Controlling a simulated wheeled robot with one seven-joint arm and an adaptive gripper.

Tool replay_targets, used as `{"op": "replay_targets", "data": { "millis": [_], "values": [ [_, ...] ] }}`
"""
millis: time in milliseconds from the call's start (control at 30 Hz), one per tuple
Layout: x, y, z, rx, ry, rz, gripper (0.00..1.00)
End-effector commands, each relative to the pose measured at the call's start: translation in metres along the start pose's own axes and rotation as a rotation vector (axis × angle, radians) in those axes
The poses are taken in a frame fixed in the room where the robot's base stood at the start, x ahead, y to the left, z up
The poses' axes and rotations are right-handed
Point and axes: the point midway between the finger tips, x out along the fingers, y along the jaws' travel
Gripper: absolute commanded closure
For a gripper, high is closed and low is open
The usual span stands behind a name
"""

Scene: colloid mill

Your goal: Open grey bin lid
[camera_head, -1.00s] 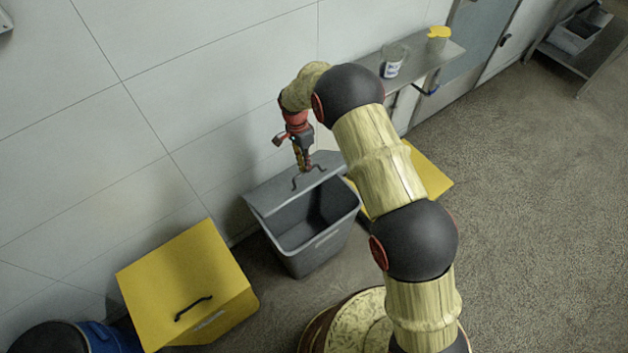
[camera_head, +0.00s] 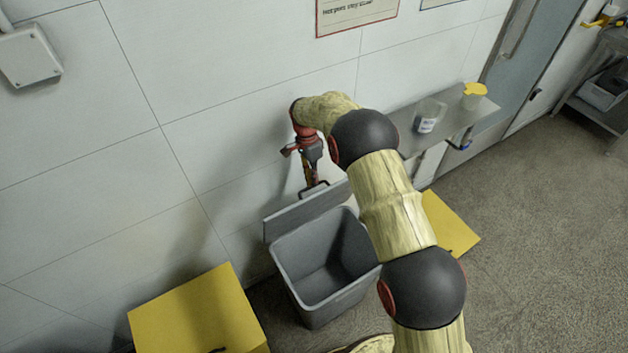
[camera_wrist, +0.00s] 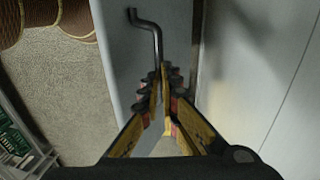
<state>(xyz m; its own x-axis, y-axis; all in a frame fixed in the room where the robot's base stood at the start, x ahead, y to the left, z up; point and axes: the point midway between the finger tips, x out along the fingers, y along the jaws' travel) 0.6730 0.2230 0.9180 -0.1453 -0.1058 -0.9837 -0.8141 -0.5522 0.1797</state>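The grey bin (camera_head: 322,305) stands on the floor near the wall, with its inside showing in the head view. Its grey lid (camera_head: 290,216) is raised to a steep angle at the back, close to the wall. My gripper (camera_head: 312,188) is at the lid's upper edge. In the wrist view, the dark bent lid handle (camera_wrist: 154,38) runs down into my fingertips (camera_wrist: 165,76), which are closed together around it. The far end of the handle is hidden by the fingers. The lid (camera_wrist: 122,62) fills the middle of that view.
A yellow bin (camera_head: 195,318) stands to the left of the grey one, and another yellow lid (camera_head: 448,226) shows to the right, behind my arm. Open floor lies to the right.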

Motion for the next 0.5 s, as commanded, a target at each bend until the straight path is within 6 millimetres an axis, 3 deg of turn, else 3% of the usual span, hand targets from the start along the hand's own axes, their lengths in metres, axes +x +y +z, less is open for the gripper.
{"op": "replay_targets", "data": {
  "millis": [33,233,500],
  "values": [
    [0.0281,0.008,0.0037,0.0,-0.009,0.031,1.0],
    [0.0281,0.0079,0.0036,0.001,-0.009,0.031,1.0],
    [0.0268,0.0076,0.0034,0.001,-0.009,0.029,0.83]
  ]
}}
